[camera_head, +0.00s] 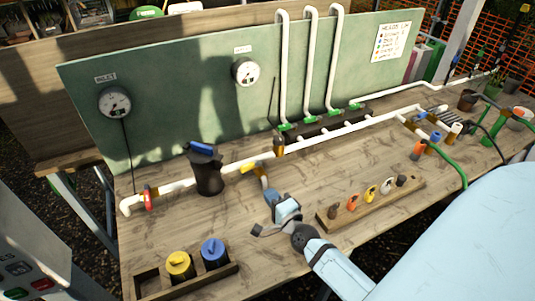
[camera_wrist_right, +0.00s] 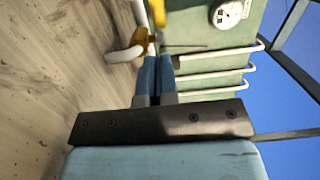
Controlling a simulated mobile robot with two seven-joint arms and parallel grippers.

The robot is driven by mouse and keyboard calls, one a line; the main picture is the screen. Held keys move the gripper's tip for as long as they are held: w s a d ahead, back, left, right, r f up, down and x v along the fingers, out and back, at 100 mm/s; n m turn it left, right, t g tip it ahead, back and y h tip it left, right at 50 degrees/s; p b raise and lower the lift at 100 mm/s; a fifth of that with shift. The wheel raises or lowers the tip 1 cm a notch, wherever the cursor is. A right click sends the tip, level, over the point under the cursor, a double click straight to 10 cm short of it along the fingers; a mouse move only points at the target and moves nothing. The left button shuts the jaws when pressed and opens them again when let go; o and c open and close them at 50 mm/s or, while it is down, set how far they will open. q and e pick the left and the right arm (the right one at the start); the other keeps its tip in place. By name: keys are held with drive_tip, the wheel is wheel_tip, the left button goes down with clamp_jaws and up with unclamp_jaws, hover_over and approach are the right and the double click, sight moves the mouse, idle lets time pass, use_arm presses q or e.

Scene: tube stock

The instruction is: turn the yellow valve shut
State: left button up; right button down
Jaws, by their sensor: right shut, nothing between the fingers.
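The yellow valve (camera_head: 249,166) sits on the white pipe, right of the black filter housing. Its yellow handle appears to lie roughly along the pipe. My left gripper is not in view.
The black filter housing (camera_head: 208,172) stands left of the valve, and a red-handled valve (camera_head: 148,198) is further left. A wooden rack (camera_head: 327,222) with small coloured parts is right of my gripper. A tray (camera_head: 148,283) holds yellow-topped and blue-topped canisters. A green panel (camera_head: 175,105) rises behind.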

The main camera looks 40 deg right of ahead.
sight(249, 168)
drive_tip(key=w, duration=0.3)
drive_tip(key=w+p, duration=0.1)
drive_tip(key=w, duration=0.3)
drive_tip(key=w+d, duration=0.1)
drive_tip(key=w, duration=0.2)
drive_tip(key=shift+w+d+p, duration=0.1)
drive_tip(key=shift+w+p, duration=0.2)
drive_tip(key=shift+p, duration=0.05)
drive_tip(key=shift+w, duration=0.1)
